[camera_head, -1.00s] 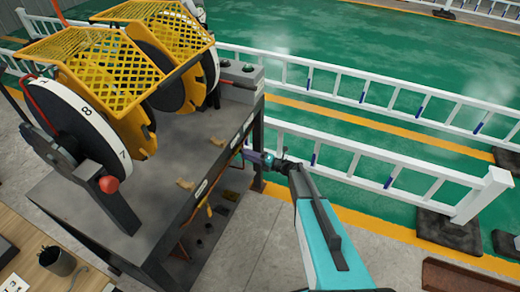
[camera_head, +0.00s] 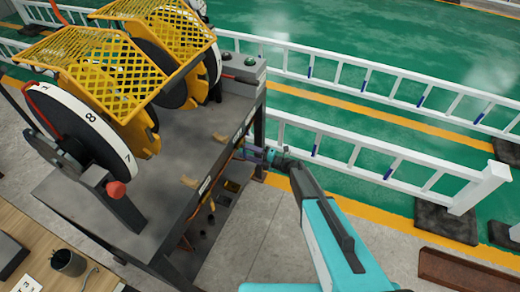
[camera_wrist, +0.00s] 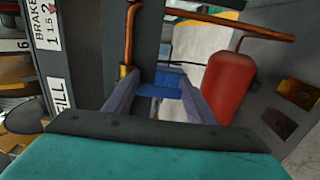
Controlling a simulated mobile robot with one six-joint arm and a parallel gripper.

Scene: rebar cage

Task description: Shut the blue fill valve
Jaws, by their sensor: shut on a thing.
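The blue fill valve shows in the wrist view as a blue handle (camera_wrist: 172,86) between my fingers, by a copper pipe with a brass fitting. A sign reading "FILL" (camera_wrist: 62,98) is at the left of that view, partly cut off. My gripper (camera_wrist: 168,90) has one finger on each side of the blue handle and is shut on it. In the head view my gripper (camera_head: 258,154) reaches in from the right to the right side of the dark bench. The valve itself cannot be made out there, and the handle's exact angle is hard to tell.
A red cylinder (camera_wrist: 230,86) stands close to the right of my fingers, under a copper pipe (camera_wrist: 235,26). The dark bench (camera_head: 150,205) carries numbered wheels with yellow mesh guards (camera_head: 95,65). A white railing (camera_head: 385,165) runs behind my arm.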

